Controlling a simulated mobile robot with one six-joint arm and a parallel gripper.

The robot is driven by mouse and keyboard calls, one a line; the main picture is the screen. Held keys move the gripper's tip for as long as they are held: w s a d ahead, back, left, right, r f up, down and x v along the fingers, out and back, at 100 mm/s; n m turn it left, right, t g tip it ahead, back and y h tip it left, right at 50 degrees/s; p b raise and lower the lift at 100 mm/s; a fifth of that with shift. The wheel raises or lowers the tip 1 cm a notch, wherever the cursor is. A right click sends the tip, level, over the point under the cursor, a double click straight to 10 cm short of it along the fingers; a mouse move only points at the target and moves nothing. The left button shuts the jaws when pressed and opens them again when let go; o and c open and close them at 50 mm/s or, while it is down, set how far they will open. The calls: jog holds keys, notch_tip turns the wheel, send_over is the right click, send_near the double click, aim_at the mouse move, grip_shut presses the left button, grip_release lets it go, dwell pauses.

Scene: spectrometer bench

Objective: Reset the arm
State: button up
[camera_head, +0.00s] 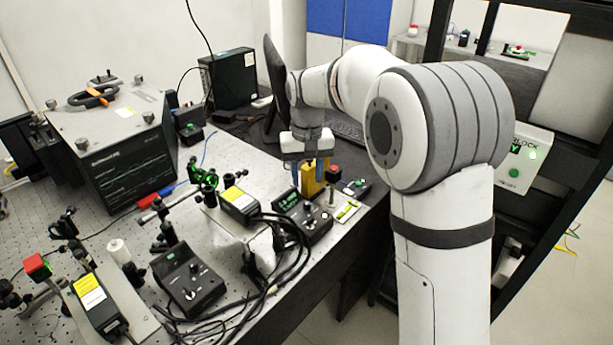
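My arm, white with grey joints, rises at the right of the head view and reaches over toward the bench. My gripper (309,172) points down above the right part of the bench. Its two bluish fingers stand apart. A yellow block (312,181) shows between or just behind them, with a small gap on the left finger's side. Contact with the block is not visible, and the fingertips are partly lost against the things below.
Below my gripper stand a black control box (305,218) and a red-topped post (333,175). A monitor (277,80) stands close behind. A lit interlock panel (527,160) is right of my arm.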

jog(key=s+d+r, duration=0.3)
jog(key=s+d, duration=0.4)
jog(key=d, duration=0.1)
jog(key=s+d+f+m+t, duration=0.1)
jog(key=s+d, duration=0.4)
jog(key=s, duration=0.4)
jog(key=s+d+f+m+t, duration=0.1)
jog(key=s+d, duration=0.3)
jog(key=s, duration=0.6)
jog(key=shift+s+d+f+t, duration=0.3)
jog(key=shift+d+f+t, duration=0.05)
jog(key=shift+f+t, duration=0.05)
jog(key=shift+c, duration=0.2)
